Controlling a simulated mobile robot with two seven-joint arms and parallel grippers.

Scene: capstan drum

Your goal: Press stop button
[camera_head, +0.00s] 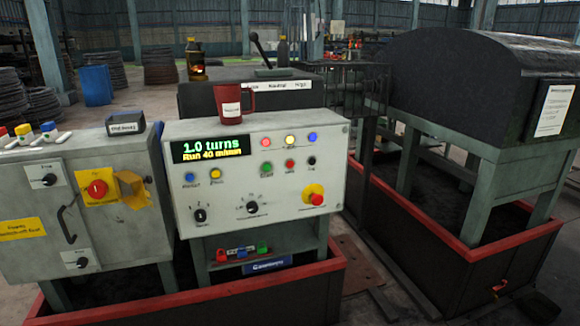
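The grey control panel (225,222) stands in the middle of the head view. A small red push button (290,165) sits in its middle row, between a green button (266,168) and a black button (312,161). Their labels are too small to read surely. A red mushroom button (314,195) on a yellow base is at the panel's lower right. The display (211,148) reads "1.0 turns" and "Run 40 m/min". Neither of my grippers is in view.
A red mug (229,102) stands on the panel's top. A red-rimmed trough (200,295) runs below the panel. A dark-hooded machine (450,75) stands at right.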

